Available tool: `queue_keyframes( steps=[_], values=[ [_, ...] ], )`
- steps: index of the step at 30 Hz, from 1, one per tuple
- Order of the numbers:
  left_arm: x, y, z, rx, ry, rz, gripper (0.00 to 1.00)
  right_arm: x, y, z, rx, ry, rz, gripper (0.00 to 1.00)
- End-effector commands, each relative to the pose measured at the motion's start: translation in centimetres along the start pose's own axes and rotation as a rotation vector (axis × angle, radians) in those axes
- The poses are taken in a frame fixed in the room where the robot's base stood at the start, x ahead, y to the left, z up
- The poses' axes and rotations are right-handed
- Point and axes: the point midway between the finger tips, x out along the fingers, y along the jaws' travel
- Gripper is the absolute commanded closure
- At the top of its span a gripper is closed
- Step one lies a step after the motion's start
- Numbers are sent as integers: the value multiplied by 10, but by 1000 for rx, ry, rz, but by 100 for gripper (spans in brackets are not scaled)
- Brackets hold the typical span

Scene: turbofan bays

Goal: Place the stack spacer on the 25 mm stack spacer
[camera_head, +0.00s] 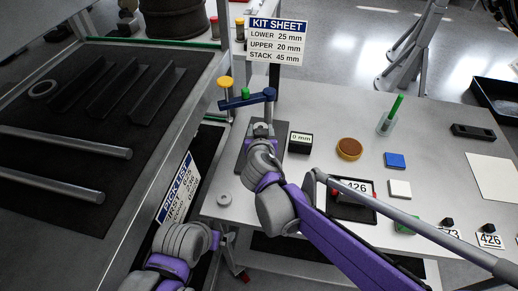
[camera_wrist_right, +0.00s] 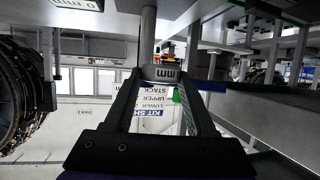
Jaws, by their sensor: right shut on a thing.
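My right gripper (camera_head: 262,124) is at the left side of the light table, over a dark pad and close to a post with a blue bar. The hand hides this piece in the head view. I cannot make out the 25 mm stack spacer or whether the held piece touches anything. A grey ring (camera_head: 224,198) lies on the table's left part. My left arm shows at the lower left, but its fingers do not.
A blue bar (camera_head: 248,99) with a green knob stands beside the right hand. A "0 mm" display block (camera_head: 300,142) is to its right. A kit sheet (camera_head: 276,42) stands behind. A brown round piece (camera_head: 349,149) and blue block (camera_head: 395,160) lie farther right.

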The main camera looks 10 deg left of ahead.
Motion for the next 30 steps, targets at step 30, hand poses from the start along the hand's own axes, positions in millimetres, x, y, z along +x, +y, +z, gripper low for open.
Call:
queue_keyframes(
  steps=[30],
  values=[
    [13, 0, 11, 0, -8, 0, 0, 36, 0, 87, 0, 0, 0, 100]
  ],
)
